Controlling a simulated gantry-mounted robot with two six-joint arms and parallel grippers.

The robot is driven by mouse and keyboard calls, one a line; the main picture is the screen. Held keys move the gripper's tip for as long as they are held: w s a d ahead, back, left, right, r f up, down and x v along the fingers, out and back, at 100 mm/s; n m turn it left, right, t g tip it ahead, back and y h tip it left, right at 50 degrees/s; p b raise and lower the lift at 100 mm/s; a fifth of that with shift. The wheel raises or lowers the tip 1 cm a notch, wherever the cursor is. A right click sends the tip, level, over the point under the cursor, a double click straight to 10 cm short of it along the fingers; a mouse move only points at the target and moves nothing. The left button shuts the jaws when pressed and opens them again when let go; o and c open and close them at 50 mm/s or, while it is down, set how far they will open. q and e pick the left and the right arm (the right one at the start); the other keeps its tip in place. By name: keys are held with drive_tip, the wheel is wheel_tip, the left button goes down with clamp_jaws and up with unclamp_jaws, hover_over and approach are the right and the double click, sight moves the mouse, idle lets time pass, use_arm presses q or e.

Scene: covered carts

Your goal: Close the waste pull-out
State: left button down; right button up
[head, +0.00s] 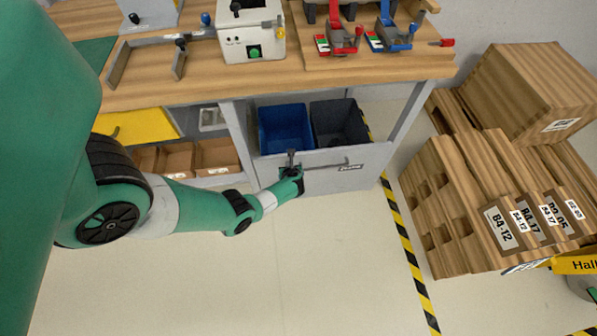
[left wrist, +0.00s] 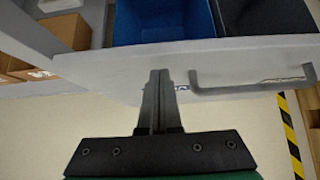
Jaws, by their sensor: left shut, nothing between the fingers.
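The waste pull-out has a light grey front panel (head: 350,178) with a bar handle (head: 327,166). It stands out from under the workbench, with a blue bin (head: 285,128) and a dark grey bin (head: 338,122) showing behind the panel. My left gripper (head: 291,158) is shut and empty at the panel, by the left end of the handle. In the left wrist view its closed fingers (left wrist: 159,76) overlap the panel (left wrist: 115,72), left of the handle (left wrist: 255,88); I cannot tell whether they touch it. My right gripper is not in view.
The wooden worktop (head: 200,75) overhangs the pull-out. A shelf with cardboard boxes (head: 180,158) and a yellow drawer front (head: 138,126) are to the left. Stacked pallets (head: 480,200) stand right, beyond the striped floor tape (head: 407,248). The floor before the panel is clear.

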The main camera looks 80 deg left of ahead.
use_arm(q)
drive_tip(key=d+f+p+v, duration=0.1)
drive_tip(key=p+v, duration=0.6)
drive_tip(key=v, duration=0.5)
drive_tip(key=shift+d+f, duration=0.3)
drive_tip(key=shift+f, duration=0.05)
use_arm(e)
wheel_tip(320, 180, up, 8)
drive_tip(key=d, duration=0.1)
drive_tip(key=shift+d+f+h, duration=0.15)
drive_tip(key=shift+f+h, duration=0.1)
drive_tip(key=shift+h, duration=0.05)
use_arm(q)
drive_tip(key=shift+d, duration=0.1)
